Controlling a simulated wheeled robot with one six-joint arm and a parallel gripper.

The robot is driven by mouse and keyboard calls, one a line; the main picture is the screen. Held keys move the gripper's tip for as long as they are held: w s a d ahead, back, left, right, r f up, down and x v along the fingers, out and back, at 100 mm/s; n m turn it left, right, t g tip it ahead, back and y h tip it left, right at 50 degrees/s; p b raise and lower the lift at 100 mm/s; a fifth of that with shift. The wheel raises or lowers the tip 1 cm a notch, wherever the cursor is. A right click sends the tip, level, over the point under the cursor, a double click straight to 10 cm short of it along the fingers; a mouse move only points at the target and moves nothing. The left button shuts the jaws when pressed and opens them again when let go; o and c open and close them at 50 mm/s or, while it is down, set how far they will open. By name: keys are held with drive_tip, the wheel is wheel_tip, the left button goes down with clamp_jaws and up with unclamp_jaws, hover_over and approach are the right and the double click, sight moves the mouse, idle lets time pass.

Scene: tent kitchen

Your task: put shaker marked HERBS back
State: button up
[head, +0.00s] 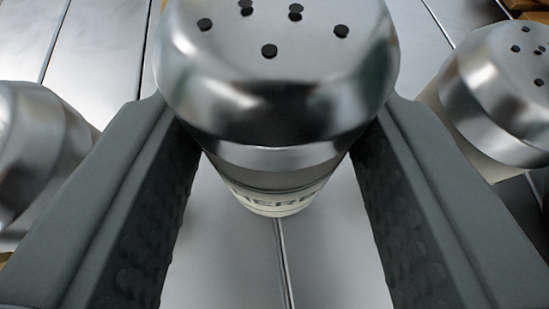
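The shaker marked HERBS (277,95) stands upright in the head view, with a shiny metal cap with several dark holes and a pale label partly reading "HER". My gripper (277,150) has its two dark grey fingers on either side of this shaker, just below the cap. The fingers run close along both sides of the shaker. Whether their pads touch its body is hidden under the cap's wide rim. The base of the shaker is near the slatted metal surface (330,245); whether it rests on it I cannot tell.
A second metal-capped shaker (505,90) stands close at the right. Another metal-topped shaker (35,150) is close at the left, partly cut off. Wooden pieces (525,8) show at the top right corner. Bare slatted metal shows at the upper left.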

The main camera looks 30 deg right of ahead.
drive_tip(key=shift+f, duration=0.65)
drive_tip(key=shift+f, duration=0.2)
drive_tip(key=o, duration=1)
drive_tip(key=shift+r, duration=0.1)
